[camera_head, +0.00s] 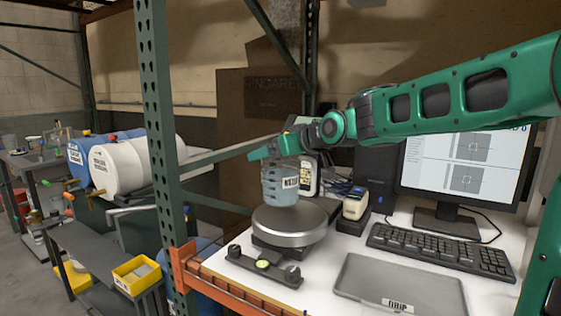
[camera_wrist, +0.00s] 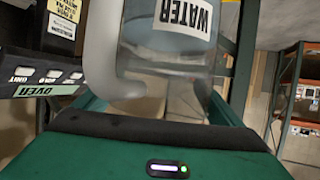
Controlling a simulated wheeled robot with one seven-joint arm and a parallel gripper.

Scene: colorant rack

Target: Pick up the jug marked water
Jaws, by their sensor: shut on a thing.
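The jug marked water (camera_head: 279,188) is a clear, bluish container with a white label. It hangs upright below my gripper (camera_head: 268,151), over or just behind the round metal plate (camera_head: 290,226). I cannot tell whether its base touches the plate. In the wrist view the jug (camera_wrist: 155,55) fills the upper middle, and its white label reads WATER. My gripper's green fingers lie on both sides of the jug, shut on it. The exact contact is partly hidden.
A monitor (camera_head: 465,165), a keyboard (camera_head: 440,250) and a grey tray marked DRIP (camera_head: 400,287) occupy the white bench. A small handheld device (camera_head: 355,205) stands right of the plate. A green rack post (camera_head: 160,120) rises at left.

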